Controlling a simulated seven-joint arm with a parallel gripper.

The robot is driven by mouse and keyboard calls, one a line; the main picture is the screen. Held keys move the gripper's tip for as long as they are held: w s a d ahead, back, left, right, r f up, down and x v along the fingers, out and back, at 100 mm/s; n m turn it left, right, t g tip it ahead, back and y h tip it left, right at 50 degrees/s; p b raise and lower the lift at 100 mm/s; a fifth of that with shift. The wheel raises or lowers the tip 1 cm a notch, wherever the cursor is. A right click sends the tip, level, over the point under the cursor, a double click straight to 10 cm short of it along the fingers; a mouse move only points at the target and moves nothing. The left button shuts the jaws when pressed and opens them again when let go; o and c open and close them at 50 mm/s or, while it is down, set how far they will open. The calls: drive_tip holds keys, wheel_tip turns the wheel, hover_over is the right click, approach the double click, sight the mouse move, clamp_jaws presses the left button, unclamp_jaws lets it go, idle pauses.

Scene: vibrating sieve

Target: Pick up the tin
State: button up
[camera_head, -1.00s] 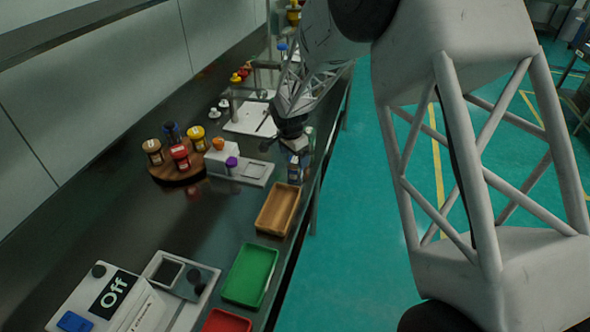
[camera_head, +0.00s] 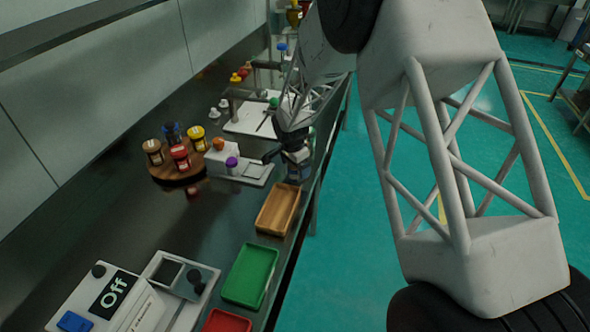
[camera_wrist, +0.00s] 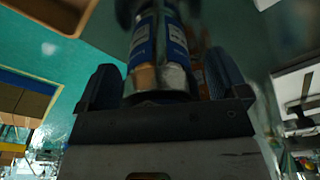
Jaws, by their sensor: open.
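The tin (camera_wrist: 158,42) has a blue and white label and a metallic body. In the wrist view it stands between the two dark fingers of my gripper (camera_wrist: 164,78), which are apart on either side of it. I cannot tell whether either finger touches it. In the head view, the tin (camera_head: 295,174) is by the bench's front edge, partly hidden by my gripper (camera_head: 295,158), which is right at it.
A brown tray (camera_head: 278,209), a green tray (camera_head: 250,275) and a red tray (camera_head: 228,321) line the front edge. A round wooden stand (camera_head: 178,173) holds several jars. A device reading "Off" (camera_head: 118,291) is at lower left. Bare bench lies between.

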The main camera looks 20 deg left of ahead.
drive_tip(key=c, duration=1)
drive_tip(key=shift+c, duration=0.2)
drive_tip(key=shift+r, duration=0.1)
drive_tip(key=shift+r, duration=0.6)
drive_tip(key=shift+s+d+r, duration=0.1)
drive_tip(key=shift+s+r, duration=0.05)
drive_tip(key=shift+r, duration=0.45)
drive_tip(key=shift+s+d+r, duration=0.1)
drive_tip(key=shift+s+r, duration=0.05)
drive_tip(key=shift+r, duration=0.4)
drive_tip(key=s+d, duration=0.3)
drive_tip(key=s, duration=0.3)
drive_tip(key=s+d+r, duration=0.1)
drive_tip(key=s+d, duration=0.3)
drive_tip(key=s, duration=0.3)
drive_tip(key=shift+s+d+r, duration=0.15)
drive_tip(key=shift+d+r, duration=0.05)
drive_tip(key=shift+d, duration=0.05)
